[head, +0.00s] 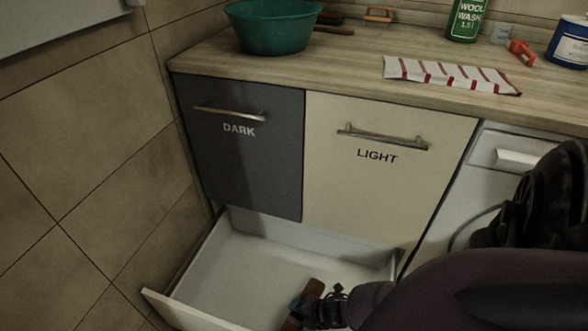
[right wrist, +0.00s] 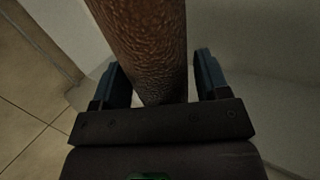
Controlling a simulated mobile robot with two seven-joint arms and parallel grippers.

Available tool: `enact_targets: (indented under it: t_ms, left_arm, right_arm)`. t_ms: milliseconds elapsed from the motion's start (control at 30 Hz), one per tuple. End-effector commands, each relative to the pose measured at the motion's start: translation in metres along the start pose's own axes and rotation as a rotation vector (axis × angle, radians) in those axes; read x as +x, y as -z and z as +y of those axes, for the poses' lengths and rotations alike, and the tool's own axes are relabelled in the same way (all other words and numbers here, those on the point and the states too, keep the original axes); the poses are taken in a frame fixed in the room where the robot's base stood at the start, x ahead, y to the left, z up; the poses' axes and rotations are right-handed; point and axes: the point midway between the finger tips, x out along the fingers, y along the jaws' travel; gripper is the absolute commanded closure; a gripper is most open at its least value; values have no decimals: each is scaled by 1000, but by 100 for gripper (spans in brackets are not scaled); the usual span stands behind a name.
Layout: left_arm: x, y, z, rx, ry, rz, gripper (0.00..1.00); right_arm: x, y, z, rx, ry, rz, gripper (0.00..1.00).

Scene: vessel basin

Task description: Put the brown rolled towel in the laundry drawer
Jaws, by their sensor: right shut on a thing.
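The brown rolled towel (head: 314,287) is in my right gripper (head: 311,303), over the open drawer in the head view. In the right wrist view the towel (right wrist: 143,45) runs up between the two blue-grey fingers of the gripper (right wrist: 160,72), which is shut on it. The low white drawer (head: 235,262) is pulled out below the fronts marked DARK and LIGHT, and the part of it that shows is empty. Whether the towel touches the drawer floor I cannot tell. My left gripper is not in view.
The dark grey front (head: 240,155) and cream front (head: 385,165) above the drawer are closed. The wooden counter (head: 340,65) holds a green basin (head: 272,28), a red-striped cloth (head: 450,75) and a green bottle (head: 467,20). A tiled wall (head: 90,130) borders the drawer on the left.

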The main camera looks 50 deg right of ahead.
Motion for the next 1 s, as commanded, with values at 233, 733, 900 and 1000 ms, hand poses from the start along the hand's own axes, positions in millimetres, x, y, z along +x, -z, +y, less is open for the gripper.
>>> enact_targets:
  t_ms: [233,733,900,1000]
  left_arm:
    - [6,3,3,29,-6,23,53]
    - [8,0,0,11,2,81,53]
    - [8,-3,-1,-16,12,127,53]
    - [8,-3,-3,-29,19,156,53]
  right_arm:
    - [8,5,-31,-125,-53,103,61]
    - [26,8,-53,-161,-69,140,61]
    - [39,9,-64,-159,-67,140,61]
    - [46,9,-68,-160,-69,140,61]
